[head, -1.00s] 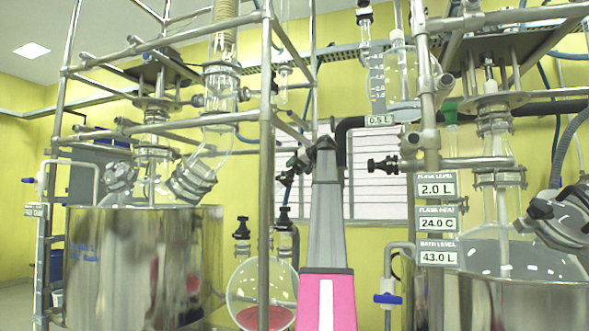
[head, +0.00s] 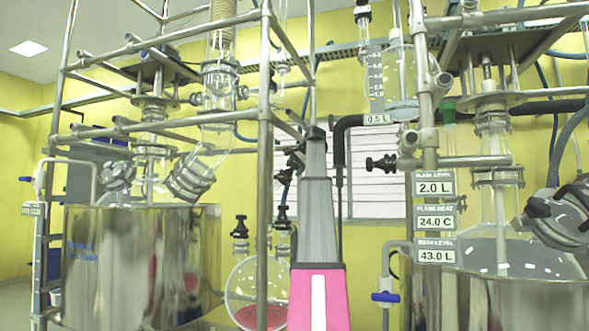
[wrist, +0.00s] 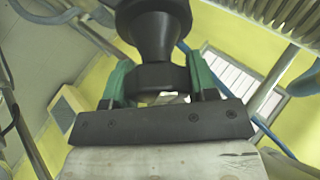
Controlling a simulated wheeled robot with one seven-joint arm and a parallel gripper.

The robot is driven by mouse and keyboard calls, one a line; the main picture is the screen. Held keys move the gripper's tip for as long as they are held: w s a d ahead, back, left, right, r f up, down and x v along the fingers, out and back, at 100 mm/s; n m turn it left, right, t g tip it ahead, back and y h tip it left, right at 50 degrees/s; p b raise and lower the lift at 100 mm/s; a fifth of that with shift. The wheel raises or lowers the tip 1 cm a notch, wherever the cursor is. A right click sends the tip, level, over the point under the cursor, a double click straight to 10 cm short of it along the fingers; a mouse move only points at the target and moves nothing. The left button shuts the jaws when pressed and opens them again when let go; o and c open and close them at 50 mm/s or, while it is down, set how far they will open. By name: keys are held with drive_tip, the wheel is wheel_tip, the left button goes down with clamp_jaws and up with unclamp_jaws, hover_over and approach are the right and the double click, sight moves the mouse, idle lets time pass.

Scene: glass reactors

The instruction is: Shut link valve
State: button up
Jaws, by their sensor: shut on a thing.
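In the wrist view, my gripper (wrist: 160,77) has its two green fingers on either side of a black valve knob (wrist: 153,30) and is shut on it. The knob has a flared neck and a wider collar, and its narrower end sits between the fingers. The valve body beyond the knob is out of sight. In the head view, my arm rises in front of the window, and its upper end hides most of the gripper and the held knob. I cannot tell from here how far the valve is turned.
A black-handled valve (head: 381,164) juts out right of my arm. A round flask with pink liquid (head: 255,300) hangs at lower left. Steel frame posts (head: 265,190) stand close on the left. Readout labels (head: 435,216) hang on the right post. A steel bath (head: 140,260) stands at left.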

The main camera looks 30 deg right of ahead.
drive_tip(key=m+g, duration=0.1)
drive_tip(key=m, duration=0.1)
drive_tip(key=m+g, duration=0.1)
drive_tip(key=m, duration=0.2)
drive_tip(key=shift+s+d+f, duration=0.1)
drive_tip(key=shift+s, duration=0.05)
drive_tip(key=m+g, duration=0.1)
drive_tip(key=m, duration=0.3)
drive_tip(key=shift+s+f+m+g, duration=0.2)
drive_tip(key=shift+m+g, duration=0.1)
drive_tip(key=shift+g, duration=0.1)
drive_tip(key=o, duration=0.9)
